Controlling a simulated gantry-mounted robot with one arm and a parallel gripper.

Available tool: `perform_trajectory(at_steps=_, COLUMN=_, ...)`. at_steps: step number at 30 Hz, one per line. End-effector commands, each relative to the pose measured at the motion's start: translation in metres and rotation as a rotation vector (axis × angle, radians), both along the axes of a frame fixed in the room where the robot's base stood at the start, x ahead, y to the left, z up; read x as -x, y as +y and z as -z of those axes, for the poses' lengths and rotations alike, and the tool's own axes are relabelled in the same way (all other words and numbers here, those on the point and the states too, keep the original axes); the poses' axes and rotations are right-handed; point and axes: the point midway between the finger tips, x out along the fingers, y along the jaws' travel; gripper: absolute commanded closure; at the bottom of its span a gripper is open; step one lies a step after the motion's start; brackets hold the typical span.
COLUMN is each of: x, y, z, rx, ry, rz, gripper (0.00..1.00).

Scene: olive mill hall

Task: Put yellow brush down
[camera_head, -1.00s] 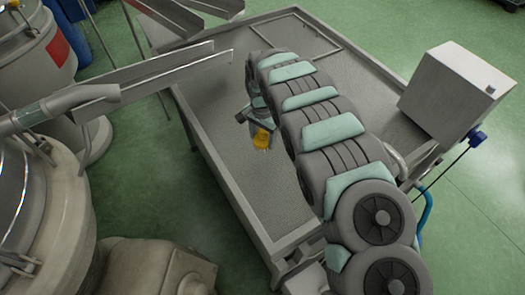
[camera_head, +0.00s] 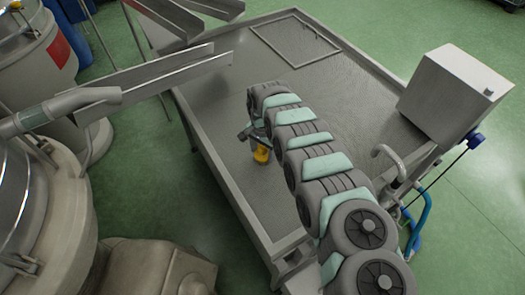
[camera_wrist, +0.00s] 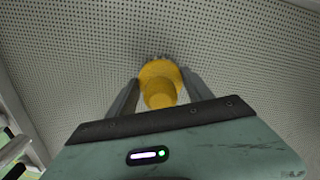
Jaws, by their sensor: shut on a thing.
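The yellow brush (camera_head: 261,155) is in my gripper (camera_head: 257,146), over the left part of the grey metal tray table (camera_head: 225,185) in the head view. In the wrist view the yellow brush (camera_wrist: 160,84) sits between the two fingers of my gripper (camera_wrist: 158,82), which are shut on it. Its far end, with dark bristles, points toward the perforated metal surface (camera_wrist: 230,60). I cannot tell whether the bristles touch that surface. My arm hides part of the table.
A grey box (camera_head: 453,92) stands at the table's right edge, with a curved pipe (camera_head: 390,153) nearby. A metal chute (camera_head: 160,80) reaches over the left rim. A rectangular frame (camera_head: 295,40) lies at the far end. The table surface around the brush looks clear.

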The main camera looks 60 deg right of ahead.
Motion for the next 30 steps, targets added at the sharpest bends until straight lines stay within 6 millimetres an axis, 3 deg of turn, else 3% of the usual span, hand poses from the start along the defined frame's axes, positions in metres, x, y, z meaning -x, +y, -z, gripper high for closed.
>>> perform_trajectory(at_steps=9, x=-0.001, y=0.000, z=0.004, rx=0.000, ry=0.000, rz=0.000, gripper=0.73)
perform_trajectory(at_steps=10, x=0.000, y=0.000, z=0.003, rx=0.000, ry=0.000, rz=0.001, gripper=0.38)
perform_trajectory(at_steps=17, x=0.000, y=0.000, z=0.003, rx=0.000, ry=0.000, rz=0.000, gripper=0.20)
perform_trajectory(at_steps=30, x=-0.001, y=0.000, z=-0.007, rx=0.000, ry=-0.001, rz=-0.002, gripper=0.19)
